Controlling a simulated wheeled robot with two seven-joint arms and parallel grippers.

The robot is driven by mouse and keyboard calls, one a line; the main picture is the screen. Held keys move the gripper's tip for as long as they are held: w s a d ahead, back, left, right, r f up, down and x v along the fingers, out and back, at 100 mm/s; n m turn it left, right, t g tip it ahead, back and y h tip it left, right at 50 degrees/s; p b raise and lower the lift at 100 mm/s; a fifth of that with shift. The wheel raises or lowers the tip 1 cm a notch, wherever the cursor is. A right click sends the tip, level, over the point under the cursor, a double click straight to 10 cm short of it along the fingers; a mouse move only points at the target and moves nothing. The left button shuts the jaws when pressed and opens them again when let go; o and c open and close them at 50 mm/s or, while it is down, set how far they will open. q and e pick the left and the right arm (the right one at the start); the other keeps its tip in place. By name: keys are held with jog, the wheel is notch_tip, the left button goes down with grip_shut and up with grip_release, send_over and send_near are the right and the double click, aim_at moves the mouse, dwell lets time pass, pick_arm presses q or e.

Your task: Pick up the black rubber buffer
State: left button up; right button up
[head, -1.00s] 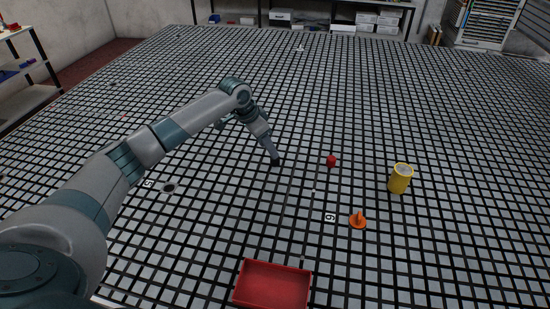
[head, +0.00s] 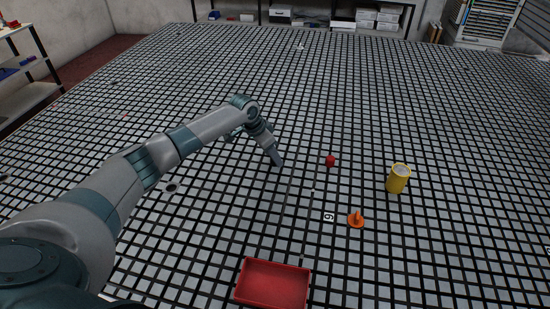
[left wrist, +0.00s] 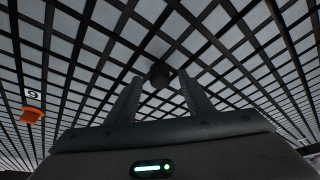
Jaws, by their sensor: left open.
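The black rubber buffer (left wrist: 160,76) is a small dark round piece on the grid table. In the left wrist view it sits between and just beyond the tips of my left gripper (left wrist: 159,77), whose two fingers are spread apart. I cannot tell whether either finger touches it. In the head view my left gripper (head: 278,161) points down close to the table, and I cannot make out the buffer there; the gripper seems to cover it. My right gripper is not in view.
On the grid table (head: 400,110) stand a small red object (head: 330,160), a yellow cylinder (head: 398,179) and an orange peg-like piece (head: 356,219), all right of my left gripper. A red tray (head: 273,284) lies at the near edge. The far table is mostly clear.

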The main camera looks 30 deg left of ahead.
pick_arm(q)
jog(key=shift+w+d+f, duration=0.15)
jog(key=shift+w+f, duration=0.05)
jog(key=shift+f, duration=0.45)
jog(key=shift+c, duration=0.2)
jog(key=c, duration=1.1)
